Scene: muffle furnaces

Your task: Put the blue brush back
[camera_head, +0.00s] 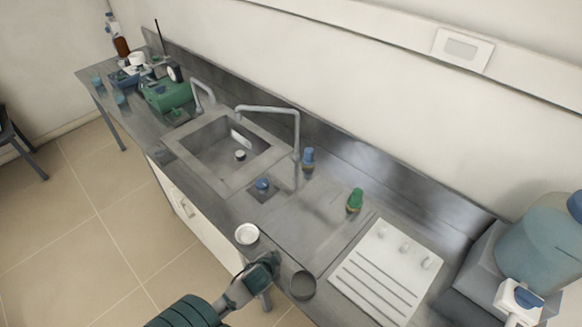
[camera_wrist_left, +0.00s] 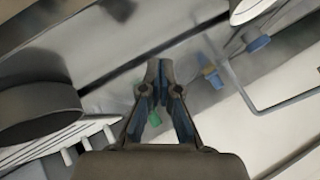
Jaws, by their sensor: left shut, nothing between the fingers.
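My left gripper (camera_head: 268,262) is shut and empty in the head view, over the front edge of the counter between a white dish and a dark grey cup. In the left wrist view its two fingers (camera_wrist_left: 158,68) meet at the tips with nothing between them. A blue-topped item (camera_head: 308,157), possibly the blue brush, stands by the tap at the back of the counter. It also shows in the wrist view (camera_wrist_left: 211,74). Another small blue item (camera_head: 262,184) sits on a dark square near the sink. I cannot tell for certain which is the brush. My right gripper is not in view.
A green-topped item (camera_head: 355,200) stands behind a white drainer-like board (camera_head: 385,275). The white dish (camera_head: 247,234) and dark cup (camera_head: 303,285) are near the front edge. The sink (camera_head: 225,150) and curved tap (camera_head: 297,125) lie farther left. A large blue container (camera_head: 545,240) stands right.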

